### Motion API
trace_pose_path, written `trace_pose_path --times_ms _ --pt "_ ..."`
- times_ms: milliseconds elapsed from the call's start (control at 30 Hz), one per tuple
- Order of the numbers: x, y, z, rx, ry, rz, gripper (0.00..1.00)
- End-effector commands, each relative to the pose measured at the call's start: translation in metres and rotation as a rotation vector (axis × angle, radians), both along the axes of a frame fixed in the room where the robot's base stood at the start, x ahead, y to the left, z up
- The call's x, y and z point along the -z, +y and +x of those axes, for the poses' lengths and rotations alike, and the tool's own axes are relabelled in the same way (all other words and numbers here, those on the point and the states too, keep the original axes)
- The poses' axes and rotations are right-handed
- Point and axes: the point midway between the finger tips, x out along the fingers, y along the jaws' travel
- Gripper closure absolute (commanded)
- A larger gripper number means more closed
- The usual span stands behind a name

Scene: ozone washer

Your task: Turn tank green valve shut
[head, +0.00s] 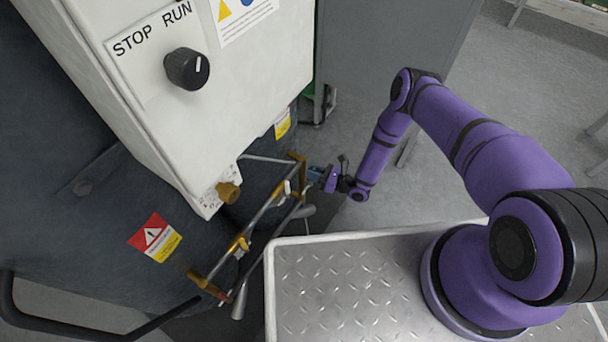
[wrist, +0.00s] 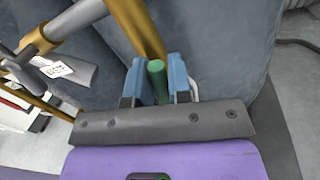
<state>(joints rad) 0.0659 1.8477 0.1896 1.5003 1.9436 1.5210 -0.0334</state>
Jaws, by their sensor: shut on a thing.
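In the wrist view the green valve handle (wrist: 157,80) stands between the two blue fingers of my gripper (wrist: 158,84). The fingers are shut on it from both sides. A brass pipe runs up just behind the handle. In the head view my gripper (head: 322,179) is at the right end of the brass and steel pipework, beside the dark tank (head: 75,190). The green handle itself is too small and hidden to make out there.
A white control box (head: 150,110) with a black STOP/RUN knob (head: 187,68) overhangs the pipework. The metal tread-plate top (head: 345,290) lies in front. A grey cabinet (head: 385,40) stands behind.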

Motion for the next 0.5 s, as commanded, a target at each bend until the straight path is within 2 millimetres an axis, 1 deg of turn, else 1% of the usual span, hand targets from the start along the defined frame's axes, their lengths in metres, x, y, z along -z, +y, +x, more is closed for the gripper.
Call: trace_pose_path --times_ms 33,133,300,500 --pt "0.002 -0.009 0.003 0.008 0.028 0.022 1.00" --pt "0.003 -0.018 0.007 0.008 0.089 0.071 1.00" --pt "0.008 -0.026 0.014 0.008 0.211 0.165 1.00" --pt "0.015 -0.032 0.022 0.007 0.362 0.282 1.00"
